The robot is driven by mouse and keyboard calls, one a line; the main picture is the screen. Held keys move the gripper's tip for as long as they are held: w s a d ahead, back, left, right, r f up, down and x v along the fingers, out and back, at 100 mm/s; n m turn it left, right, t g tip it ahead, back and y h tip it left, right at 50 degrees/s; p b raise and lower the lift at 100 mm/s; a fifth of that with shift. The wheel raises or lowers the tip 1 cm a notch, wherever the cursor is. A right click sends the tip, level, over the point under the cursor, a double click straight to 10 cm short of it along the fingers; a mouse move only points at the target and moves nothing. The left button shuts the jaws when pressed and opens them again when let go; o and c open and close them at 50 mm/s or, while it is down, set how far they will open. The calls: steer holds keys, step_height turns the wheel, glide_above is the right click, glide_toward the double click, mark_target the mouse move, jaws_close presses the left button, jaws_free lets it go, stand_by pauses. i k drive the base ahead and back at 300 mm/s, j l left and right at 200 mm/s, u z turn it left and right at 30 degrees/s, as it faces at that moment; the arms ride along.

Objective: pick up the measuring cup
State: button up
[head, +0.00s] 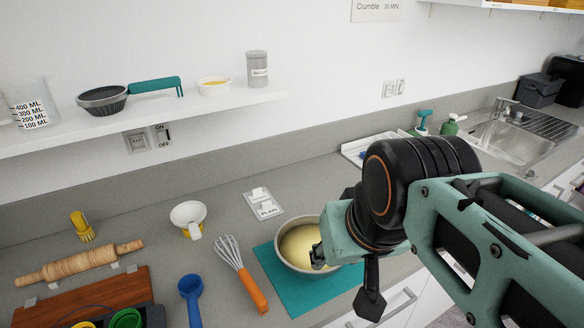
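A clear measuring cup (26,107) with printed ML marks stands upright on the wall shelf at the far left, cut off by the picture edge. A blue long-handled scoop (190,290) lies on the counter at lower left; I cannot tell whether it also counts as a measuring cup. My gripper (344,278) is right of both, over the mixing bowl and the teal mat. Its dark fingers look spread apart with nothing visible between them. My arm partly hides the gripper.
A metal bowl (296,243) of pale batter sits on a teal mat (285,290). A whisk (240,270), a white cup (187,213), a rolling pin (80,263) and a wooden board (100,294) lie to its left. A strainer (102,101) stands beside the clear cup on the shelf (200,107).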

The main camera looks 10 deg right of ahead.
mark_target(191, 287)
steer(key=u, duration=1.9)
steer(key=z, duration=0.75)
steer(key=j+z, duration=0.65)
steer(key=j, duration=0.15)
steer(key=z, duration=0.35)
steer(key=k+j, duration=0.05)
